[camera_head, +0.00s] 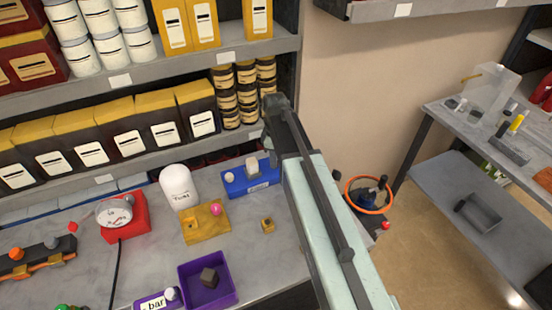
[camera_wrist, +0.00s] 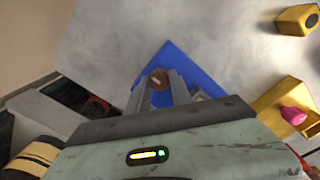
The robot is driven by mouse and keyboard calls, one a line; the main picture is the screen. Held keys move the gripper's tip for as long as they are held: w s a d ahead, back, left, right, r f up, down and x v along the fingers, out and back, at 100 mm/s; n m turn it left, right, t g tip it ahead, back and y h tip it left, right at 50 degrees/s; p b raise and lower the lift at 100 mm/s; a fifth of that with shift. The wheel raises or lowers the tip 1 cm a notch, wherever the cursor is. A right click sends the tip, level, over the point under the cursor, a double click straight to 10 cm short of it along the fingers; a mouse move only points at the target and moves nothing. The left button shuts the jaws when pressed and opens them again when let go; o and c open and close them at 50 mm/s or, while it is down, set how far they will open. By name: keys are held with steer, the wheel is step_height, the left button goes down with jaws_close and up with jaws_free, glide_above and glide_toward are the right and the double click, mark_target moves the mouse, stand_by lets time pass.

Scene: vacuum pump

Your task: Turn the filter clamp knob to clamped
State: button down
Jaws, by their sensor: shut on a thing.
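The blue block (camera_head: 249,186) with a label on its front stands on the grey bench, right of the white cylinder. It also shows in the wrist view (camera_wrist: 168,58), below my gripper. My gripper (camera_wrist: 160,84) is shut on a small round brown knob (camera_wrist: 157,76) at the blue block, apparently the filter clamp knob. A pale bar shows on the knob's face. The fingers hide part of the knob, and I cannot read its setting.
A yellow block (camera_head: 205,224) with a pink knob, a white cylinder (camera_head: 178,187), a red gauge (camera_head: 123,216) and a purple bin (camera_head: 207,281) stand nearby. Stocked shelves (camera_head: 160,70) rise behind the bench.

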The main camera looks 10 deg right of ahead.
steer(key=shift+d, duration=0.1)
steer(key=c, duration=1.2)
jaws_free()
steer(key=shift+o, duration=0.2)
step_height(320, 180, up, 8)
steer(key=p, duration=0.8)
steer(key=shift+f, duration=0.1)
